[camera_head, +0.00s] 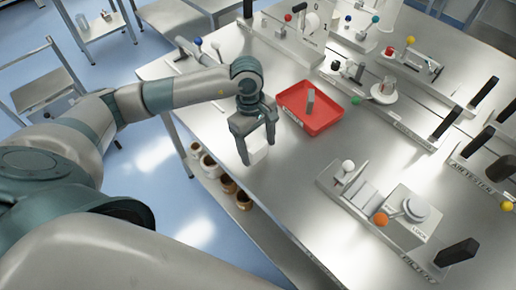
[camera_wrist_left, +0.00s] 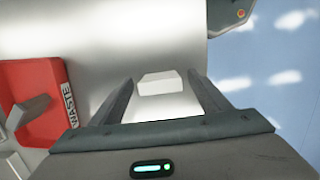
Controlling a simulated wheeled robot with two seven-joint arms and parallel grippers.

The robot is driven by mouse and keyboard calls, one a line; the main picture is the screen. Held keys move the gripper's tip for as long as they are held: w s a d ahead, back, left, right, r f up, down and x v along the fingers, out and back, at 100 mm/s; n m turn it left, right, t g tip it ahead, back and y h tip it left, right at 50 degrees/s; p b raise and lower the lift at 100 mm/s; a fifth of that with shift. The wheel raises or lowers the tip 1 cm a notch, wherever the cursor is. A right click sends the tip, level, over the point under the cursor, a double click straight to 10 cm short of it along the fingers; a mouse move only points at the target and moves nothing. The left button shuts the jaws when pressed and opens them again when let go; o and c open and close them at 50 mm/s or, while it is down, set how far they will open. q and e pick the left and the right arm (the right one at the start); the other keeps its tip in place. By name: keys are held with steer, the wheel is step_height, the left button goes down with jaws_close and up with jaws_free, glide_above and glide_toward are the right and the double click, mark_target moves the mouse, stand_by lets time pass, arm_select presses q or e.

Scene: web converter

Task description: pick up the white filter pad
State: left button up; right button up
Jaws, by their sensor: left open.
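The white filter pad (camera_head: 258,153) is a small pale block near the table's left edge in the head view. In the left wrist view the white pad (camera_wrist_left: 161,83) lies ahead of and between the two fingers. My left gripper (camera_head: 257,149) is open, pointing down over the pad, with a finger on each side in the picture. I cannot tell whether the fingers touch it. My left gripper also shows in the wrist view (camera_wrist_left: 158,84), empty between its fingers near the palm. My right gripper is not in view.
A red waste tray (camera_head: 326,126) with a grey block (camera_head: 310,102) in it stands right of my left gripper. A filter fixture (camera_head: 408,212) with a white knob and orange ball is at lower right. The metal table (camera_head: 290,180) is bare between them.

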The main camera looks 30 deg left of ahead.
mark_target(260, 147)
arm_select(q)
steer(key=shift+f, duration=0.1)
stand_by(0.3)
steer(key=c, duration=1.1)
steer(key=shift+c, duration=0.2)
steer(key=shift+r, duration=0.2)
steer(key=shift+r+b, duration=0.2)
steer(key=shift+b, duration=0.25)
step_height(260, 147, up, 3)
steer(key=shift+w+f+b, duration=0.1)
steer(key=shift+b, duration=0.95)
steer(key=s+d+r+b, duration=0.4)
steer(key=s+d+r, duration=0.3)
steer(key=d, duration=0.2)
steer(key=shift+d+r, duration=0.2)
steer(key=shift+d, duration=0.05)
